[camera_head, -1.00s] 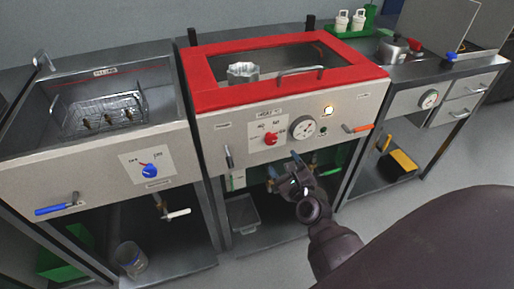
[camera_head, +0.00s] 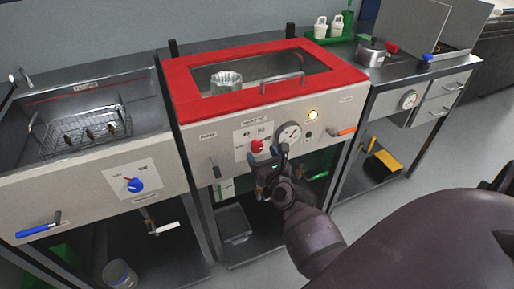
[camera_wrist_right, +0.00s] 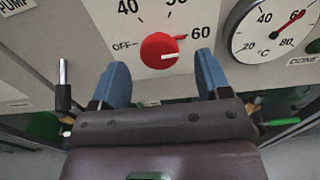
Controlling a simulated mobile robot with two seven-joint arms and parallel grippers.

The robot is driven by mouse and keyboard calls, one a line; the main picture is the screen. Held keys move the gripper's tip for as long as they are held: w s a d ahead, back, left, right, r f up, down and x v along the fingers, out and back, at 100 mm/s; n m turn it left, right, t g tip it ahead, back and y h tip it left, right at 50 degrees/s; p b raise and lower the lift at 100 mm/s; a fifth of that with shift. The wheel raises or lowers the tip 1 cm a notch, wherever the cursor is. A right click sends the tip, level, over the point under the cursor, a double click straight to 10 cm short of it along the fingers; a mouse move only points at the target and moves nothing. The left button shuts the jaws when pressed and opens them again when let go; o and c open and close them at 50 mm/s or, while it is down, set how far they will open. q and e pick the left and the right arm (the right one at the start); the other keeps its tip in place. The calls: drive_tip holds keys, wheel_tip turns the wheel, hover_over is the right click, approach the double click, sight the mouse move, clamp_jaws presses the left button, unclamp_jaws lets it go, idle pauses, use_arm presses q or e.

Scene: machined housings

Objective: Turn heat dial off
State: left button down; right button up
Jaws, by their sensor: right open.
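The red heat dial (camera_head: 257,146) sits on the front panel of the middle, red-lidded unit. In the right wrist view the dial (camera_wrist_right: 159,49) has OFF marked at its left, 40 above and 60 at its right. Its white line points to the right, toward the 60 side. My right gripper (camera_head: 268,168) is open just in front of and below the dial. In the wrist view its two blue fingertips (camera_wrist_right: 161,68) stand to the left and right of the dial's lower part, apart from it. My left gripper is not in view.
A round °C gauge (camera_head: 288,135) is right of the dial, its red needle near 60. A lit lamp (camera_head: 312,114) is above right. A lever (camera_head: 215,167) and an orange handle (camera_head: 343,132) stick out from the panel. A blue dial (camera_head: 135,185) is on the left unit.

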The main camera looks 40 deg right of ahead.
sight(258, 149)
drive_tip(key=shift+x, duration=1.95)
drive_tip(key=c, duration=0.9)
